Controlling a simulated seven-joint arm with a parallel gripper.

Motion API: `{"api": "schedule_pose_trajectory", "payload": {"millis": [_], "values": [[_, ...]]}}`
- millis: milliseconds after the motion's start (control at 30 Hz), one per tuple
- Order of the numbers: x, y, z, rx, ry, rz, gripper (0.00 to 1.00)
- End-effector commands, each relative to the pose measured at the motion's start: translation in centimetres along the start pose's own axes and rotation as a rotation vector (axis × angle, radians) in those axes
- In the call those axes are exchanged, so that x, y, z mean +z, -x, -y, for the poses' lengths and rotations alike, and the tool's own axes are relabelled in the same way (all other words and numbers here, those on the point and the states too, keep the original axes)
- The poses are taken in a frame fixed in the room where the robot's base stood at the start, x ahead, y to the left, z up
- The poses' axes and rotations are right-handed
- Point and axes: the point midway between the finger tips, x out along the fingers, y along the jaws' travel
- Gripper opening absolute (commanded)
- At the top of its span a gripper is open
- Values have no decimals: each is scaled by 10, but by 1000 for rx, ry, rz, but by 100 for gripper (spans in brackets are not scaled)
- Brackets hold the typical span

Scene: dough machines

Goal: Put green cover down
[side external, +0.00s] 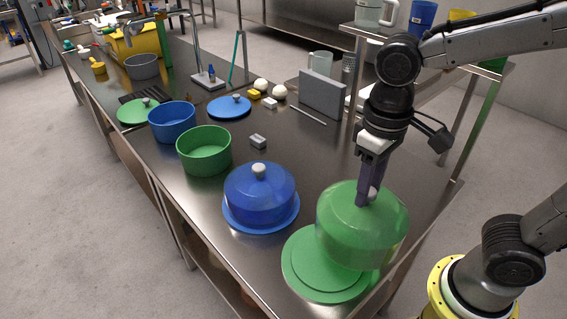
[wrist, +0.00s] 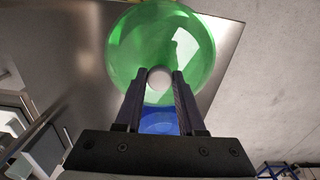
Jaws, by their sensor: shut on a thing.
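The translucent green cover (side external: 345,225) hangs from my gripper (side external: 366,195), which is shut on its pale round knob. The cover also shows in the wrist view (wrist: 190,40), with the knob (wrist: 159,78) between the two fingers (wrist: 158,90). In the side view the cover overlaps the upper right part of a flat green plate (side external: 305,268) on the table. The cover appears slightly above the plate and offset to the right; the exact gap cannot be told.
A blue cover (side external: 260,190) sits on a blue plate (side external: 232,222) left of the green plate. A green pot (side external: 204,152) and a blue pot (side external: 172,122) stand farther back. A grey block (side external: 321,94) stands behind. The steel table's (side external: 400,185) right edge is close to the cover.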

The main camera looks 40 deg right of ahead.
Motion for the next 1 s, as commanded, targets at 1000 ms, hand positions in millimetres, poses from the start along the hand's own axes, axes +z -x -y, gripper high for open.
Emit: {"api": "schedule_pose_trajectory", "payload": {"millis": [1000], "values": [[92, 46, -156, 1, -1126, 0, 0]]}}
